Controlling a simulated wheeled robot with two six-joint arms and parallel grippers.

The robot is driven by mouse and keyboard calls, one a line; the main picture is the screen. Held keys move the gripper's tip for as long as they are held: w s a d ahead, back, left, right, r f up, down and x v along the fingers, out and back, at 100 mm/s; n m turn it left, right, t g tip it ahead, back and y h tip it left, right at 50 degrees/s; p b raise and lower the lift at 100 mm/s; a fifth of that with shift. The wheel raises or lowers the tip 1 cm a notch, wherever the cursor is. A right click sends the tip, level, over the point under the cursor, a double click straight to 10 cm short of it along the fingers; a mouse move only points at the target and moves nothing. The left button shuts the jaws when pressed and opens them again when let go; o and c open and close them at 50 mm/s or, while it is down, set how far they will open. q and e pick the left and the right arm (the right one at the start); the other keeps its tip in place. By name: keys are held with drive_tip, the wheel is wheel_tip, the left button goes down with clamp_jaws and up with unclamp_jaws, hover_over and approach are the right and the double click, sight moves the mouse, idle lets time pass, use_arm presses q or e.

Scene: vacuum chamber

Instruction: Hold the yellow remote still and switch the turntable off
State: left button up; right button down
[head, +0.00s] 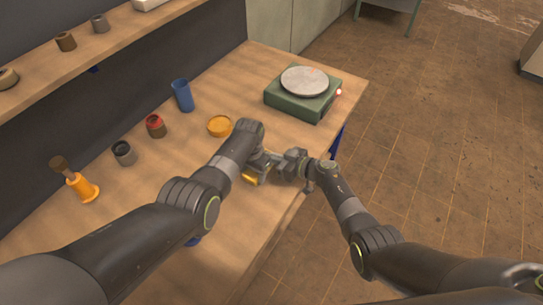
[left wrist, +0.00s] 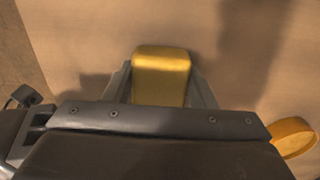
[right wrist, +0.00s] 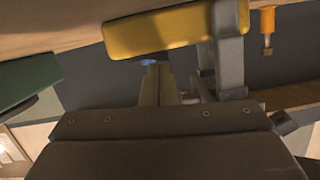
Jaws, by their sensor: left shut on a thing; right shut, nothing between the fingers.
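The yellow remote (head: 249,178) is held above the bench, near its front edge. My left gripper (head: 259,166) is shut on it; in the left wrist view the remote (left wrist: 162,78) stands between the two fingers. My right gripper (head: 287,165) is shut and empty, just right of the remote. In the right wrist view its closed fingertips (right wrist: 156,68) are close to the remote (right wrist: 160,31); I cannot tell whether they touch. The turntable (head: 290,103) is a green box with a round grey plate, at the bench's far right corner. A red light shows on its side. The remote's button is not visible.
An orange dish (head: 219,125), blue cup (head: 182,95), red-topped pot (head: 155,126), grey pot (head: 124,153) and orange holder with a brush (head: 83,187) stand left of my grippers. A shelf (head: 120,52) runs above the back. Open floor lies right of the bench.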

drive_tip(key=shift+s+f, duration=0.1)
drive_tip(key=shift+f, duration=0.1)
drive_tip(key=shift+s+d+r, duration=0.1)
drive_tip(key=shift+s+d, duration=0.2)
drive_tip(key=shift+d, duration=0.2)
drive_tip(key=v, duration=1)
drive_tip(key=shift+s+d+r, duration=0.15)
drive_tip(key=shift+d+r, duration=0.05)
drive_tip(key=shift+d, duration=0.1)
use_arm(q)
drive_tip(key=o, duration=1.2)
drive_tip(key=shift+r, duration=0.1)
